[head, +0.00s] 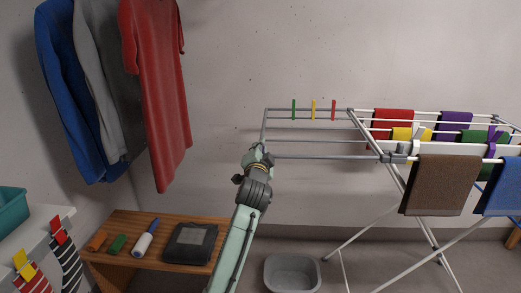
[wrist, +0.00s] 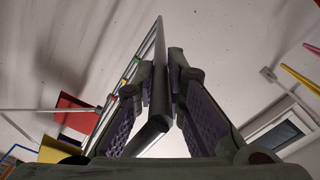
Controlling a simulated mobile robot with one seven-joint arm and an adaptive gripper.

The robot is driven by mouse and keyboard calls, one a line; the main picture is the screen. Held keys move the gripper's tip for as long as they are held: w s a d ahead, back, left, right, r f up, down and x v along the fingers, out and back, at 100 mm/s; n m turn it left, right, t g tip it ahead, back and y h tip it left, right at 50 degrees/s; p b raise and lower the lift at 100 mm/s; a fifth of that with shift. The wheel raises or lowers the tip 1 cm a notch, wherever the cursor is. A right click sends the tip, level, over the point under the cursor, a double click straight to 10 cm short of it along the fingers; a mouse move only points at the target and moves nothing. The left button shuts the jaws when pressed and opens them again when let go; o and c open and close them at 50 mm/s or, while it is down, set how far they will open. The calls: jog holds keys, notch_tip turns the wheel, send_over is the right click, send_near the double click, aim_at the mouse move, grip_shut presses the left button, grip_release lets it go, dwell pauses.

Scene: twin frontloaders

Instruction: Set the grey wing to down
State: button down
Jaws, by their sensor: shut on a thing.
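The grey wing (head: 320,157) of the drying rack sticks out to the left of the rack, roughly level with its top. Green, yellow and red pegs sit on its far bar. My gripper (head: 262,152) is at the near left corner of the wing. In the wrist view my gripper (wrist: 163,75) has its two fingers on either side of a grey bar of the wing (wrist: 153,128), shut on it. In the head view the gripper's own body hides the gripped part of the bar.
The white rack (head: 400,185) at the right carries several cloths, including a brown one (head: 440,185). A grey basin (head: 291,272) stands on the floor below the wing. A wooden bench (head: 125,228) with several items is at the left. Shirts (head: 155,85) hang above it.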

jog(key=d+f+n+b, duration=0.4)
jog(key=f+b, duration=0.3)
jog(key=f, duration=0.5)
jog(key=d+f+n+b, duration=0.45)
jog(key=f+b, duration=0.25)
jog(key=f, duration=0.6)
jog(key=s+d+f+n+b, duration=0.1)
jog(key=d+f+n+b, duration=0.2)
jog(key=d+b, duration=0.6)
jog(key=s+d+f+n+b, duration=0.1)
jog(key=d+f+n+b, duration=0.3)
jog(key=d, duration=1.2)
jog(key=shift+s+f+b, duration=0.2)
jog(key=shift+f+b, duration=1.8)
jog(key=shift+b, duration=1.25)
jog(key=shift+r, duration=0.1)
jog(key=c, duration=1.6)
grip_release()
jog(key=shift+c, duration=0.2)
jog(key=shift+a, duration=0.1)
